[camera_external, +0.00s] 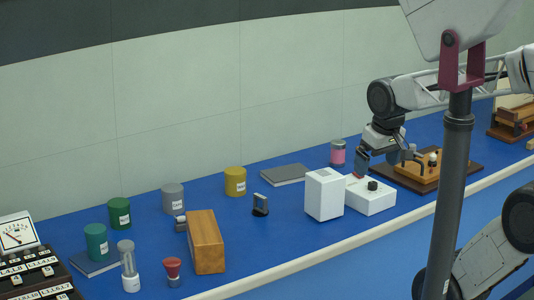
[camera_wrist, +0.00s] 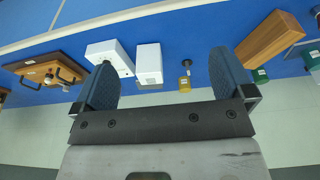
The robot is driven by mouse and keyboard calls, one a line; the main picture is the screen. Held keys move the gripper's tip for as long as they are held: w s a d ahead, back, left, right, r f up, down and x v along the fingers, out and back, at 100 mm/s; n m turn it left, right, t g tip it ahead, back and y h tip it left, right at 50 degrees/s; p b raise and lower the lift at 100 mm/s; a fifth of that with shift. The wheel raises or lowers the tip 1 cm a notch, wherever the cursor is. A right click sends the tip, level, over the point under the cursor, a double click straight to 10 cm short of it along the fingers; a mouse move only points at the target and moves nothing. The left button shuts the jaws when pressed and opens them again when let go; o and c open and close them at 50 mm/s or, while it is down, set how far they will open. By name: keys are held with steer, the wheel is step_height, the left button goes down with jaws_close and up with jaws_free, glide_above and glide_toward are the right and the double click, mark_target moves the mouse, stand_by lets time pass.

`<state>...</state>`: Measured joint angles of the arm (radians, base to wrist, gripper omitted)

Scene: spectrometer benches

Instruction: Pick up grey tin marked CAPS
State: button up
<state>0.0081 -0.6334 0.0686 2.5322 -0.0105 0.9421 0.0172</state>
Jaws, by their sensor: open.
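The grey tin (camera_external: 173,198) stands upright on the blue bench, left of centre in the external view, with a small white label too small to read surely. It is behind the wooden block and between a green tin and a yellow tin. My gripper (camera_external: 388,160) is far to its right, above the bench near the white box and wooden board. In the wrist view my gripper (camera_wrist: 165,70) has its two blue fingers wide apart with nothing between them in grasp. I cannot make out the grey tin there; the right finger may hide it.
A yellow tin (camera_external: 235,181), green tin (camera_external: 119,212), teal tin (camera_external: 96,242) and pink jar (camera_external: 338,152) stand around. The wooden block (camera_external: 206,242), white box (camera_external: 324,194) and dark small device (camera_external: 260,205) stand nearer the front.

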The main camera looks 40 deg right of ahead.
steer(key=w+a+f+m+g+y, duration=0.15)
steer(key=w+a+m+y, duration=0.35)
steer(key=w, duration=0.9)
steer(key=w+a+f+m+y, duration=0.3)
steer(key=w+a+m, duration=0.3)
steer(key=w, duration=0.8)
steer(key=m+t+y, duration=0.3)
steer(key=m+y, duration=0.2)
steer(key=m, duration=0.6)
glide_toward(173, 199)
steer(key=w, duration=0.1)
steer(key=w+f, duration=0.1)
steer(key=w, duration=0.1)
steer(key=shift+d+f, duration=0.1)
steer(key=shift+f, duration=0.15)
steer(key=shift+x, duration=1.3)
